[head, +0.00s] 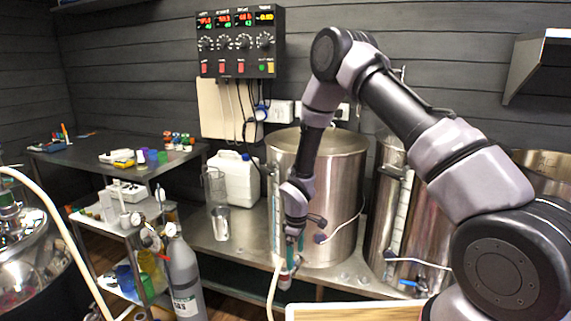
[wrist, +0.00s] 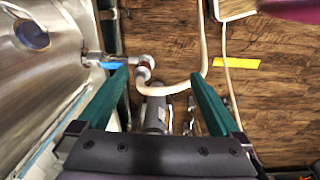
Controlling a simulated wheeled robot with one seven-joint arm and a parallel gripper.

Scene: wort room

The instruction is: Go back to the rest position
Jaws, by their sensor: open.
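My gripper (wrist: 160,85) is open in the wrist view, its two green fingers spread wide with nothing held between them. It points down past the front of a steel kettle. In the head view my gripper (head: 293,243) hangs low in front of the middle steel kettle (head: 335,165). Just below it are a valve with a red part (head: 287,272) and a pale hose (head: 272,290). In the wrist view the valve's blue handle (wrist: 112,65) and the hose (wrist: 180,88) show beyond the fingertips. Whether the fingers touch anything is unclear.
More kettles stand at right. A control box (head: 240,42) hangs on the wall above. Wooden floor (wrist: 270,110) shows below.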

